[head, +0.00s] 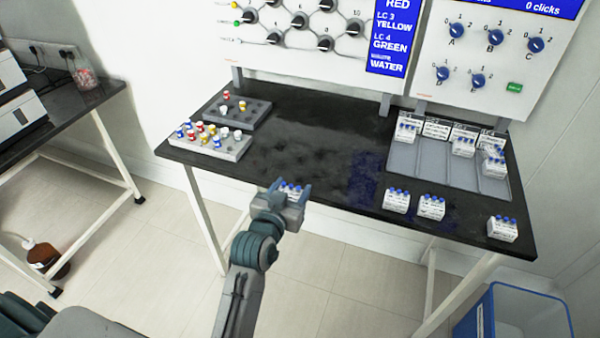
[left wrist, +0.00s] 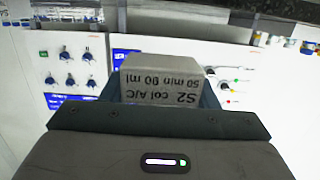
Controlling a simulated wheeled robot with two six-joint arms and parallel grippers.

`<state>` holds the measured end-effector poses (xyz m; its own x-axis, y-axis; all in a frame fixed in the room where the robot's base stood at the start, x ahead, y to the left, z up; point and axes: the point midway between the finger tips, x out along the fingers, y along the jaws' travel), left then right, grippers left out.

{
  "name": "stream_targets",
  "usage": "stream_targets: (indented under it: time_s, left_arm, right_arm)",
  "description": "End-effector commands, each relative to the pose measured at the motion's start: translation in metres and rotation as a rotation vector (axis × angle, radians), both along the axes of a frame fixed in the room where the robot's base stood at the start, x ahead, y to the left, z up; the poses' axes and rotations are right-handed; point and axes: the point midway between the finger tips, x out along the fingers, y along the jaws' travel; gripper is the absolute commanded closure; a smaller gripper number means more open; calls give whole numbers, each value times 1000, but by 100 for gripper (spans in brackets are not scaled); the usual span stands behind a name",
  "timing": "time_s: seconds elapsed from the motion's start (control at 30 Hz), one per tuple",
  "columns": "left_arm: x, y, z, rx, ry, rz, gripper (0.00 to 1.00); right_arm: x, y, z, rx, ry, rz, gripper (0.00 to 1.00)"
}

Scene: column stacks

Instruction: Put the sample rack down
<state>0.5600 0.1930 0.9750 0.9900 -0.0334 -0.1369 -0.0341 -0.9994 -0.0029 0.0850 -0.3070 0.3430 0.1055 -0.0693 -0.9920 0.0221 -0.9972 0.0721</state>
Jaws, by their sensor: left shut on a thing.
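My left gripper (head: 290,192) is shut on a small white sample rack (head: 291,189) with blue caps, at the front edge of the black table (head: 320,135). The gripper hides most of the rack in the head view. In the left wrist view the rack (left wrist: 160,78) sits between the fingers of my left gripper (left wrist: 158,100). Its label reads S2, col A/C, 50 min 90 ml, upside down in the picture. I cannot tell whether the rack touches the table. My right gripper is not in view.
Similar racks stand at the front right: one (head: 396,201), one (head: 431,207) and one (head: 502,229). A grey tray (head: 437,178) holds several more. Two vial trays, a light one (head: 232,151) and a dark one (head: 255,112), stand at left. The table's middle is clear.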

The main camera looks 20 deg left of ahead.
Motion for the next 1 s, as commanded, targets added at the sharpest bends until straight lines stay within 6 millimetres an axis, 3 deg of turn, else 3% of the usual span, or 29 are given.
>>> stream_targets:
  time_s: [0.2, 0.4, 0.57, 0.8, 1.0]
  left_arm:
    - [61, -1, 0, 2, -1, 0, 69]
    - [98, -1, -6, 0, 0, 0, 69]
    - [106, -1, -12, 1, 1, 0, 69]
    - [105, -1, -41, 0, 2, 0, 69]
    - [105, -1, -45, -1, 0, 0, 69]
  right_arm:
    - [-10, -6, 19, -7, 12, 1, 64]
    - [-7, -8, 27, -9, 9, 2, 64]
    - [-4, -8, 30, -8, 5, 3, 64]
    - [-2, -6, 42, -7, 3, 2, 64]
    - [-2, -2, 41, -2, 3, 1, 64]
